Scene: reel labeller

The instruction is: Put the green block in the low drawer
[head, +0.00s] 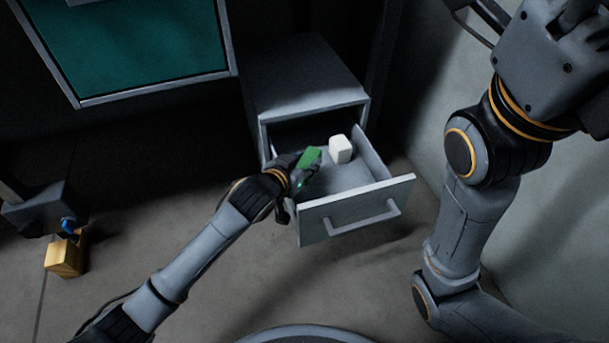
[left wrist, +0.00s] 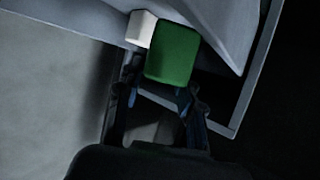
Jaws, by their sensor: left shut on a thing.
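The green block (head: 309,156) is held by my left gripper (head: 301,172), above the left side of the open low drawer (head: 343,223). In the left wrist view the green block (left wrist: 173,54) sits between the fingertips of my left gripper (left wrist: 160,92), which is shut on it. The gap between block and drawer floor cannot be told. The drawer is pulled out of a grey cabinet and its front has a bar handle. My right arm stands at the right of the head view, but its gripper does not clearly show.
A white block (head: 340,149) lies in the drawer, just right of the green block, and also shows in the left wrist view (left wrist: 140,28). The grey cabinet (head: 304,78) stands behind. A teal panel (head: 140,45) is at upper left. A yellow box (head: 65,256) is at far left.

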